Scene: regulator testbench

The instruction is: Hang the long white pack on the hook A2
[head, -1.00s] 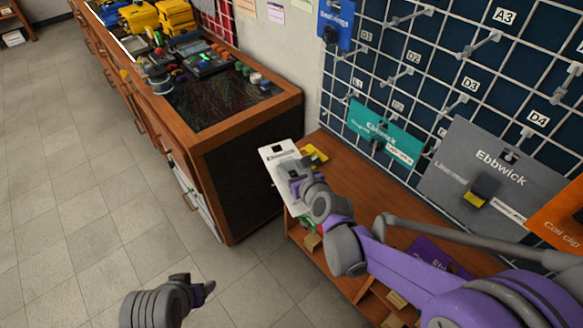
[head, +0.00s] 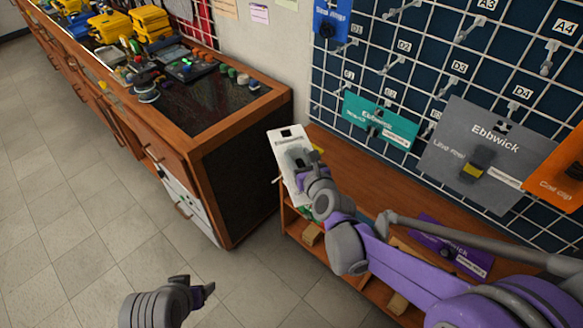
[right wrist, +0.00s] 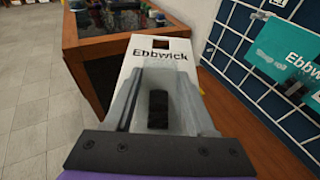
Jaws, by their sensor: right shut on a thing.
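The long white pack (head: 279,142) stands tilted in my right gripper (head: 298,160), left of the hook grid and above the wooden shelf. In the right wrist view, the pack (right wrist: 150,58) reads "Ebbwick" and has a dark hang hole at its top. The fingers (right wrist: 160,100) are shut on it and cover its lower part.
The grid panel (head: 400,80) carries a blue pack (head: 331,20), a teal pack (head: 381,120), a grey pack (head: 470,150) and an orange pack (head: 560,180). A wooden cabinet (head: 240,115) stands at the left. A purple pack (head: 455,250) lies on the shelf (head: 375,165).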

